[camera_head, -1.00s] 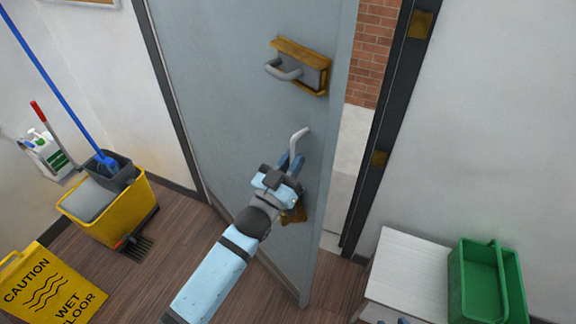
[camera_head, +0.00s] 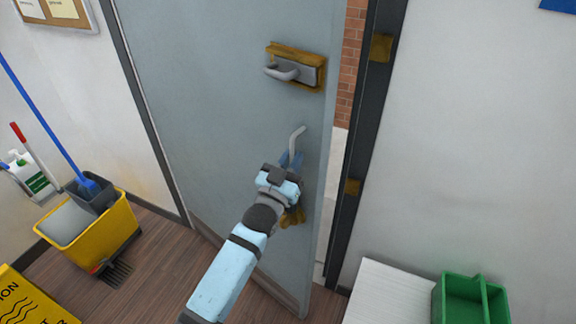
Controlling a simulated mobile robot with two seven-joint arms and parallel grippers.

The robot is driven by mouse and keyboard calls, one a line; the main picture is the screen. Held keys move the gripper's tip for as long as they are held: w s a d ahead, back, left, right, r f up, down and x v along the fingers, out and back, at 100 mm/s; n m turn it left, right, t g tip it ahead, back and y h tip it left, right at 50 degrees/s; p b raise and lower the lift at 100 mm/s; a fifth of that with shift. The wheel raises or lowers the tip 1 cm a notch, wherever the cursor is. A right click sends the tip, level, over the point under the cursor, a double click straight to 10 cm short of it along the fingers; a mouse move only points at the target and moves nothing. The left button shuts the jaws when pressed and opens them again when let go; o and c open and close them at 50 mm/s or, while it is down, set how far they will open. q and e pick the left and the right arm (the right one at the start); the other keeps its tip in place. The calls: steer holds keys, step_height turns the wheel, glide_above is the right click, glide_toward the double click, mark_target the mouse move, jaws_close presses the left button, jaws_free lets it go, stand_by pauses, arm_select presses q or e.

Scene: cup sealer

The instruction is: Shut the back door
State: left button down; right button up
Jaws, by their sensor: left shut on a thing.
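The back door (camera_head: 215,110) is a grey panel standing slightly ajar. A narrow gap at its right edge shows brick (camera_head: 349,75) outside, beside the dark door frame (camera_head: 369,110). A brass-plated latch with a grey lever (camera_head: 284,73) is high on the door. Below it is a pale lever handle (camera_head: 296,141). My left gripper (camera_head: 291,160) is shut on this lower handle, and my arm hides its lower part and much of the brass plate behind it. My right gripper does not show.
A yellow mop bucket (camera_head: 112,238) and a yellow caution sign (camera_head: 30,300) stand on the floor at left. A white table (camera_head: 385,293) with a green caddy (camera_head: 455,290) is at lower right, beside the frame. The wooden floor before the door is clear.

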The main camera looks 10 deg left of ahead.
arm_select(q)
steer(key=shift+w+d, duration=0.4)
steer(key=shift+w, duration=0.05)
steer(key=c, duration=1.4)
jaws_free()
steer(key=b+v, duration=0.2)
steer(key=v, duration=1.1)
steer(key=shift+s+f+b, duration=0.1)
steer(key=shift+s+b, duration=0.2)
steer(key=shift+s, duration=0.15)
